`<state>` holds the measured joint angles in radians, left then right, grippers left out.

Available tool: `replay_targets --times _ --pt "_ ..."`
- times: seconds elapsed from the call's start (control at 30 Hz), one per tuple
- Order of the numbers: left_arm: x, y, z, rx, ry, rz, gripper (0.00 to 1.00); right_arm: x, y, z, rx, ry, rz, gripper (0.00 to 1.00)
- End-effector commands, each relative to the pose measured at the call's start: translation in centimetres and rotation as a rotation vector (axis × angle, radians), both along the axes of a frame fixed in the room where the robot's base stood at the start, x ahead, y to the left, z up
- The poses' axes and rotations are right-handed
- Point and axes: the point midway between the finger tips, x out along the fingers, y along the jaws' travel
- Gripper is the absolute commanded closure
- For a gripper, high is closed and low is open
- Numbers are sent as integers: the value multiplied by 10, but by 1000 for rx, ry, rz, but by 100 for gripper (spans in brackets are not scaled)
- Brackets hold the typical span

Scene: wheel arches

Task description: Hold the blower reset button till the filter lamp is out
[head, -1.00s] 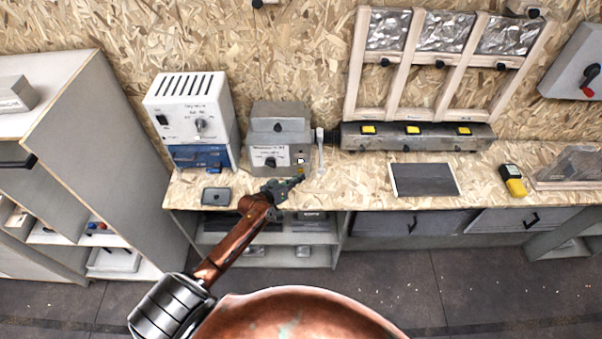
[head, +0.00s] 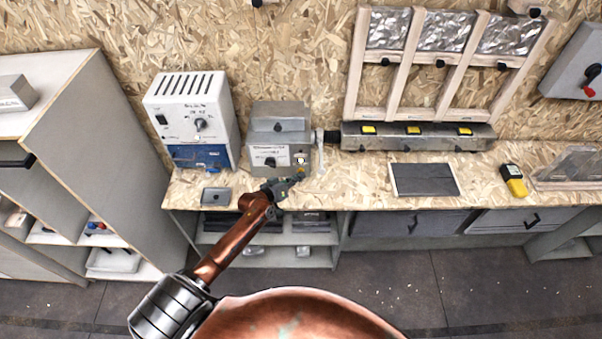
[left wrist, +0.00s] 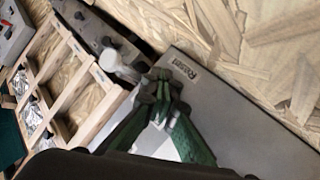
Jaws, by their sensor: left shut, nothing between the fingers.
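The blower is a grey box (head: 265,142) on the bench, with a dark knob and a white label on its front. A small whitish-yellow spot (head: 300,160), apparently the filter lamp, shows at the right of its front; I cannot tell clearly whether it is lit. My left gripper (head: 297,179) is shut and empty at the box's lower right front. In the left wrist view its green fingers (left wrist: 163,82) meet beside the word Reset (left wrist: 185,66) on the grey panel (left wrist: 225,110). The reset button is hidden, so contact cannot be told. My right gripper is not in view.
A white and blue unit (head: 190,115) stands left of the blower. A small grey tray (head: 216,195) lies in front of it. A dark mat (head: 424,180) lies further right.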

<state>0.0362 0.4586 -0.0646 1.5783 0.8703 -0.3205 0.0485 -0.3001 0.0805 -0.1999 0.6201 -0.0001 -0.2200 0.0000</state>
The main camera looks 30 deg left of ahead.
Motion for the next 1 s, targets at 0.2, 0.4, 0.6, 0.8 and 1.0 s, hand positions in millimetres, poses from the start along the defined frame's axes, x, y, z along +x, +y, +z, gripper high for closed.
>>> replay_targets --times 0.2,0.4,0.6,0.8,1.0 --pt "0 0 1 1 -3 1 100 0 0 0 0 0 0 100" --pt "0 1 1 1 -3 1 100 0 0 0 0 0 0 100" --pt "0 1 1 1 -3 1 100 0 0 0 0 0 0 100" --pt "-3 -1 1 0 -2 1 100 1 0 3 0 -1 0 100" --pt "-12 -7 2 1 -2 1 100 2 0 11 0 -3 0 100"
